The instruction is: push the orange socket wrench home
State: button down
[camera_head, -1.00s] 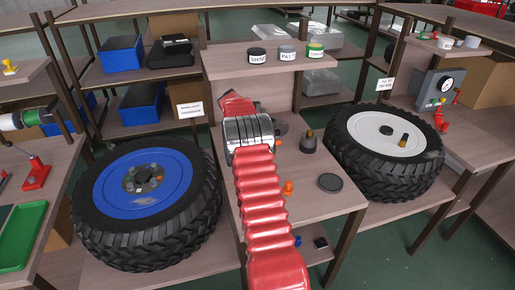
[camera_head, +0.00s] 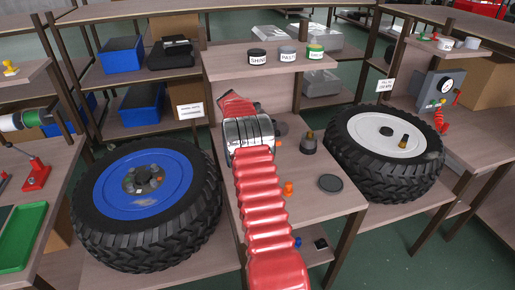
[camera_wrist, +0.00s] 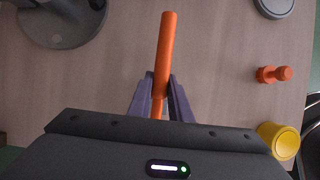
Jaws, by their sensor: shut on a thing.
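The orange socket wrench shows in the wrist view as a plain orange rod (camera_wrist: 165,50). My gripper (camera_wrist: 161,88) has its two purple fingers shut around the rod's lower part, and the rod extends up the picture beyond them over a wooden surface. The rod's lower end is hidden by my gripper body. I cannot tell whether its far end touches anything. In the head view my red arm reaches over the middle bench (camera_head: 315,205) and hides most of the gripper area. A small orange spot (camera_head: 280,144) shows beside my wrist there.
A blue-rimmed wheel (camera_head: 115,195) lies left of the bench and a white-rimmed wheel (camera_head: 385,125) right. On the bench stand a grey fitting (camera_head: 309,146), an orange peg (camera_head: 288,188) and a dark disc (camera_head: 330,183). The wrist view also shows a yellow cup (camera_wrist: 279,140).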

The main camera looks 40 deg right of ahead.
jog(key=shift+a+f, duration=0.1)
jog(key=shift+f, duration=0.45)
dwell(0.7)
jog(key=shift+r, duration=0.15)
jog(key=shift+r, duration=0.3)
dwell(1.2)
jog(key=shift+f, duration=0.1)
dwell(0.4)
jog(key=shift+r, duration=0.2)
jog(key=shift+r, duration=0.2)
jog(key=shift+f, duration=0.65)
dwell(0.9)
jog(key=shift+s, duration=0.15)
